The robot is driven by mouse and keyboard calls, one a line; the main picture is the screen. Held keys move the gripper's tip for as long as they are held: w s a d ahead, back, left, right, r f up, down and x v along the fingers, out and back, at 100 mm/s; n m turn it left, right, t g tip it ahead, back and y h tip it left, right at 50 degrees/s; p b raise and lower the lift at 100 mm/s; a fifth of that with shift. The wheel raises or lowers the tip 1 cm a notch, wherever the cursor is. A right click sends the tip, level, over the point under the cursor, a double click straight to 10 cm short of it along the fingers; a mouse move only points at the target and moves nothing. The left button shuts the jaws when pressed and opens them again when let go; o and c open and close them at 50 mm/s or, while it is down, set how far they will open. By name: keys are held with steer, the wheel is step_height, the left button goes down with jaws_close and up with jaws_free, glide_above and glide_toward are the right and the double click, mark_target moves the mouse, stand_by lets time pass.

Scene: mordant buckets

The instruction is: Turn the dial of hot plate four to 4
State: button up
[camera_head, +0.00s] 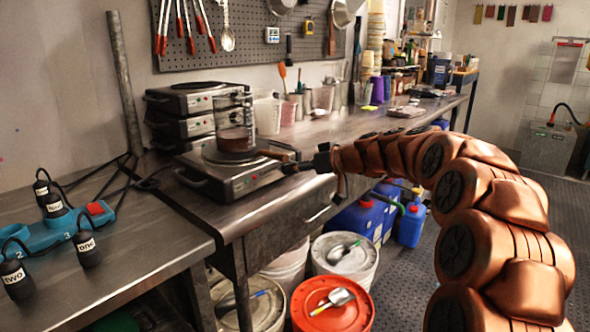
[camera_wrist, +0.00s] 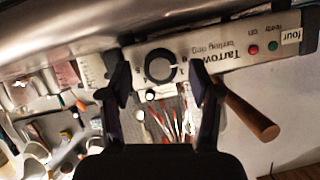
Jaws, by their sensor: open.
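Hot plate four (camera_head: 240,182) is a steel unit on the bench. A tall glass vessel (camera_head: 236,122) with something brown low inside stands on it. In the wrist view its front panel (camera_wrist: 225,58) appears upside down, with a "four" label (camera_wrist: 291,36), a red lamp and a green lamp. The round black dial (camera_wrist: 160,67) has a pale mark pointing right in that view. My gripper (camera_wrist: 159,72) is open, with one finger on each side of the dial. It also shows at the panel in the head view (camera_head: 316,163); contact is unclear.
A wooden handle (camera_wrist: 250,110) sticks out close beside my gripper's right finger in the wrist view. More hot plates (camera_head: 190,103) are stacked behind. A power strip (camera_head: 50,232) with labelled plugs lies left. Buckets (camera_head: 332,308) stand on the floor below the bench edge.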

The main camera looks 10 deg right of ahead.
steer(key=shift+w+a+f, duration=0.25)
steer(key=shift+w+a, duration=0.15)
steer(key=shift+w, duration=0.05)
steer(key=c, duration=1.1)
steer(key=shift+c, duration=0.2)
